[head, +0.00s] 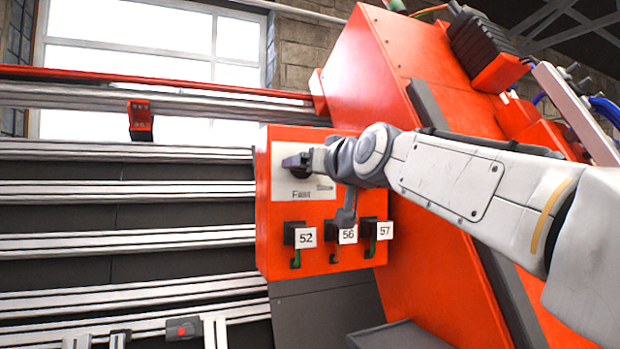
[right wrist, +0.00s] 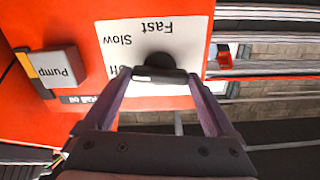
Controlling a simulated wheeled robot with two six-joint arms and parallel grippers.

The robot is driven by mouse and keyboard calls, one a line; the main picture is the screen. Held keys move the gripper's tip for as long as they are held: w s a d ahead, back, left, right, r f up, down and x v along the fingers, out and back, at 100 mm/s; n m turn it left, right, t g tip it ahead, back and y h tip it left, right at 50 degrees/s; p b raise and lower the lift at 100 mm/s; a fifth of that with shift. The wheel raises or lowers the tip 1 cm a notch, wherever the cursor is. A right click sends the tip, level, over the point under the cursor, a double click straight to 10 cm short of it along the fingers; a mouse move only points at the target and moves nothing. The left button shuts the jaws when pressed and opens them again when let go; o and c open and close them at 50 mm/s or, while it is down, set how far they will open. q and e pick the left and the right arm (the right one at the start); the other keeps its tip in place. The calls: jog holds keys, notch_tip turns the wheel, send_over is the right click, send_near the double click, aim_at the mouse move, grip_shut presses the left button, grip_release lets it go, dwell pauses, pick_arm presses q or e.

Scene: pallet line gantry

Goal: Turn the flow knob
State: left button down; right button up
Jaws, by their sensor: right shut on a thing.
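The flow knob (right wrist: 160,73) is black, with a round base and a bar-shaped grip bearing a small white mark near its left end. It sits on a white plate (right wrist: 192,40) lettered "Fast", "Slow" and a partly covered word ending in "ff", upside down in the right wrist view. In the head view the plate (head: 290,187) is on a red box, and the knob is mostly hidden by my gripper. My right gripper (right wrist: 160,77) is shut on the knob's bar, one finger at each end. It reaches in from the right in the head view (head: 303,160). My left gripper is out of view.
A "Pump" block (right wrist: 60,72) is beside the plate. Below it on the red box (head: 264,225) hang tags 52 (head: 306,238), 56 (head: 348,235) and 57 (head: 385,231) by dark hooks. Metal rails (head: 120,190) run along the left. A sloping red housing (head: 430,260) stands right.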

jog(key=shift+f+n+b, duration=0.1)
jog(key=shift+n+b, duration=0.25)
jog(key=shift+n, duration=0.55)
jog(key=o, duration=1.1)
jog(key=shift+c, duration=0.2)
jog(key=shift+s, duration=0.1)
jog(key=b+v, duration=0.5)
jog(key=v, duration=0.5)
jog(key=shift+s, duration=0.15)
